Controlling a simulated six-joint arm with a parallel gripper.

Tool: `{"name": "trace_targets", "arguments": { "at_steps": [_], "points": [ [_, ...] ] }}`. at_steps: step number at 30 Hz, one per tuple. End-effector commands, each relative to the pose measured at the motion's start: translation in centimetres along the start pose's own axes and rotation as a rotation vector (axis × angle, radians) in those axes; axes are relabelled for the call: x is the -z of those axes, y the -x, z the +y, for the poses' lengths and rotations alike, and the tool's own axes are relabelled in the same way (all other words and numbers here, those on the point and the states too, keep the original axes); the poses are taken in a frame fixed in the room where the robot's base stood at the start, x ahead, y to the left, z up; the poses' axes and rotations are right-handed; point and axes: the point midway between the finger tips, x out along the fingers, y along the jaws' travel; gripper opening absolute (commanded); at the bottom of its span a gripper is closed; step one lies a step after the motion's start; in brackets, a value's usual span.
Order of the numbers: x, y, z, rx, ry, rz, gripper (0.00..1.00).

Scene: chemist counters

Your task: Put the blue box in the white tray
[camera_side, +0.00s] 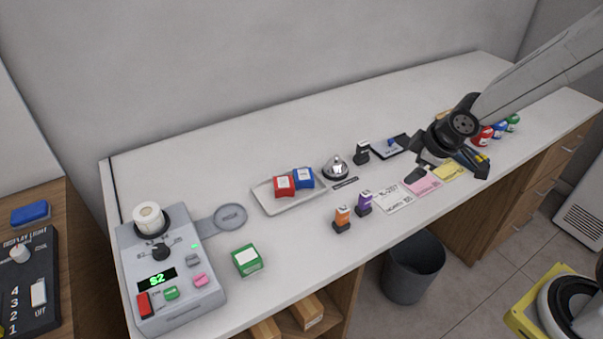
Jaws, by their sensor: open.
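The blue box (303,178) is in the white tray (288,209), at its right end, beside a red box (284,187). The tray sits on the white counter, left of the bell. My gripper (447,177) is open and well to the right of the tray, over the pink and yellow papers. I see nothing between its fingers.
A silver bell (336,168) stands right of the tray. Orange (342,219) and purple (364,203) stamps stand in front. A green box (246,260) lies beside the grey device (170,275) at left. The counter behind the tray is clear.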

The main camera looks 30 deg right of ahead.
Motion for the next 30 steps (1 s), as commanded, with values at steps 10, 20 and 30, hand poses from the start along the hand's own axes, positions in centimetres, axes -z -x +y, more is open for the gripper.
{"name": "trace_targets", "arguments": {
  "at_steps": [10, 20, 30],
  "points": [
    [-5.5, 2.9, -6.3, 0.129, -0.597, -0.192, 1.00],
    [-5.9, 3.2, -7.0, 0.140, -0.653, -0.213, 1.00],
    [-5.9, 3.2, -7.0, 0.140, -0.651, -0.212, 1.00]
  ]
}}
